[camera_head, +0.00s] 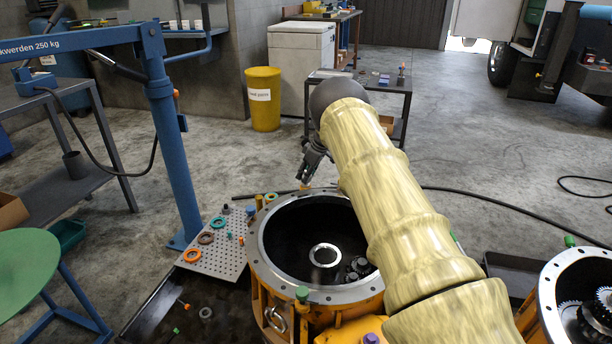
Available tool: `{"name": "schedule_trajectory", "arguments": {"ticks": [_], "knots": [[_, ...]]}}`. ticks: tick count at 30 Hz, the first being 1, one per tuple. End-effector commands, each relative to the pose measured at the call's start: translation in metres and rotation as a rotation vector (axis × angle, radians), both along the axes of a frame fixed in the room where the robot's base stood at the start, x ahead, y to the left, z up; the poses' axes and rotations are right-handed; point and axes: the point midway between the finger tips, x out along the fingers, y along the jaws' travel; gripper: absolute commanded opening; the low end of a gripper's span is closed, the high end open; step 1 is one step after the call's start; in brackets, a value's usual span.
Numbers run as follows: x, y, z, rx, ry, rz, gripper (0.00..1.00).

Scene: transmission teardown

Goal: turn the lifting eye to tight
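My gripper (307,177) is dark and small in the picture, at the end of my yellow-sleeved arm. It points down at the far rim of the orange gearbox housing (262,292). A small orange-yellow piece (304,187) shows right under the fingertips at that rim; I cannot tell if it is the lifting eye or if the fingers touch it. The finger opening is too small to judge. A silver ring-shaped fitting (275,319) is on the housing's near left side, well away from my gripper.
A perforated tray (222,262) with coloured rings stands left of the housing, near a blue crane post (173,170). A second housing (545,300) with gears is at the right. A yellow bin (264,105) and a dark trolley (390,85) stand behind. A black cable crosses the floor.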

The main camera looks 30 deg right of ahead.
Motion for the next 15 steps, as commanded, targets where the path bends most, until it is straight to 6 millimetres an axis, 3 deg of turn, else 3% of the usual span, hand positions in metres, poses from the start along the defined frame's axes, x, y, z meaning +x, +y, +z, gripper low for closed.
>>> {"name": "schedule_trajectory", "arguments": {"ticks": [6,12,15], "knots": [[0.0001,0.0001,0.0002,0.000,0.000,0.000,0.34],[0.0001,0.0000,0.0003,0.000,0.000,0.000,0.00],[0.0001,0.0000,0.0003,0.000,0.000,0.000,0.00]]}}
